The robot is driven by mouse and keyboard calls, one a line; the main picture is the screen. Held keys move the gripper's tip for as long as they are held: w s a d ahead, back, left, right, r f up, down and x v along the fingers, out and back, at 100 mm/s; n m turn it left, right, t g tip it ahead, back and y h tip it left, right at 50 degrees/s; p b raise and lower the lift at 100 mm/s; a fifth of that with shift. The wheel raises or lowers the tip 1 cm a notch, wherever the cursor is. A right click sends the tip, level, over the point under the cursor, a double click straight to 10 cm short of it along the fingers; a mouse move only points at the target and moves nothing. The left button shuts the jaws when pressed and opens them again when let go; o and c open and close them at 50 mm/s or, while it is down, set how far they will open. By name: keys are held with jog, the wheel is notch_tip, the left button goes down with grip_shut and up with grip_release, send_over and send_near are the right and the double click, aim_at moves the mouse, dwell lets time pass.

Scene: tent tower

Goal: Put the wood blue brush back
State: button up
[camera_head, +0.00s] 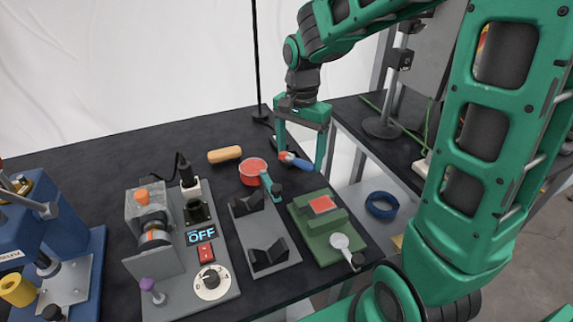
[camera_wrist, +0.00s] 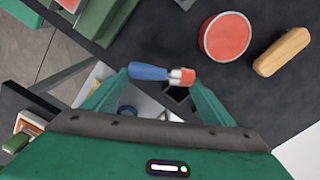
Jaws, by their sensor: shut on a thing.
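The brush (camera_head: 297,161) has a blue handle and a reddish end with a pale band. My gripper (camera_head: 301,156) is shut on it, near the table's right back edge. In the wrist view the brush (camera_wrist: 150,72) lies crosswise between the two fingertips (camera_wrist: 160,77), blue part left and reddish end right. A round red-topped tin (camera_head: 253,171) stands on the table left of the gripper; it also shows in the wrist view (camera_wrist: 226,36). I cannot tell how far the brush is above the surface.
A tan wooden piece (camera_head: 225,154) lies behind the tin. A grey V-block stand (camera_head: 265,235) with a teal-handled tool (camera_head: 271,186) and a green device (camera_head: 322,228) stand nearer. A switch panel (camera_head: 207,262) is left. A blue ring (camera_head: 381,205) lies on a lower shelf at right.

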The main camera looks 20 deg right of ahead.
aim_at(289, 177)
jog(key=shift+a, duration=1.55)
notch_tip(289, 177, down, 3)
jog(key=shift+r, duration=0.1)
jog(key=shift+f, duration=0.4)
jog(key=o, duration=1.2)
jog(key=shift+c, duration=0.2)
